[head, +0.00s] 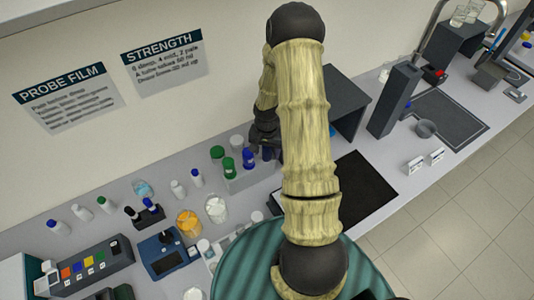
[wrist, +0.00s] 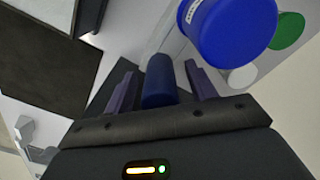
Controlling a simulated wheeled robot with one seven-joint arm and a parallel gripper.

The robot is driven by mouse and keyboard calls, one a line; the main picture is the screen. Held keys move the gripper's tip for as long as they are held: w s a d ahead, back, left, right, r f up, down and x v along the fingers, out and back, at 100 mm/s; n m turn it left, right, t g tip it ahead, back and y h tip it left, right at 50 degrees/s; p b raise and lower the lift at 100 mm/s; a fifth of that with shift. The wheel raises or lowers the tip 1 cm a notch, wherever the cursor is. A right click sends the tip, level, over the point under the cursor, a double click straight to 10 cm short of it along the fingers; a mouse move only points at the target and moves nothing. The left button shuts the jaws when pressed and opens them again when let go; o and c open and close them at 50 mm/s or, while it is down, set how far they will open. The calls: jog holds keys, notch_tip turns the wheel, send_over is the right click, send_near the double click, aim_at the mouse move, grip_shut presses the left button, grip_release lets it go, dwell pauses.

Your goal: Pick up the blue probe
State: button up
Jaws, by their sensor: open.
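The blue probe (wrist: 158,80) shows in the wrist view as a dark blue upright cylinder with a rounded end. It lies between the two dark purple fingers of my gripper (wrist: 158,74), with a gap visible on each side. My gripper is open. In the head view my gripper (head: 265,142) is at the back of the bench, beside the rack of capped bottles and partly hidden by my arm. I cannot clearly make out the probe there.
A large blue-capped bottle (wrist: 228,30) and a green cap (wrist: 288,31) stand close to the right of my fingers. A black mat (head: 360,185) lies right of my arm. Cups, bottles and a blue instrument (head: 165,255) crowd the bench to the left.

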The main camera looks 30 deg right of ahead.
jog(key=c, duration=0.9)
jog(key=shift+c, duration=0.2)
jog(key=shift+r, duration=0.1)
notch_tip(320, 180, up, 18)
jog(key=b, duration=0.5)
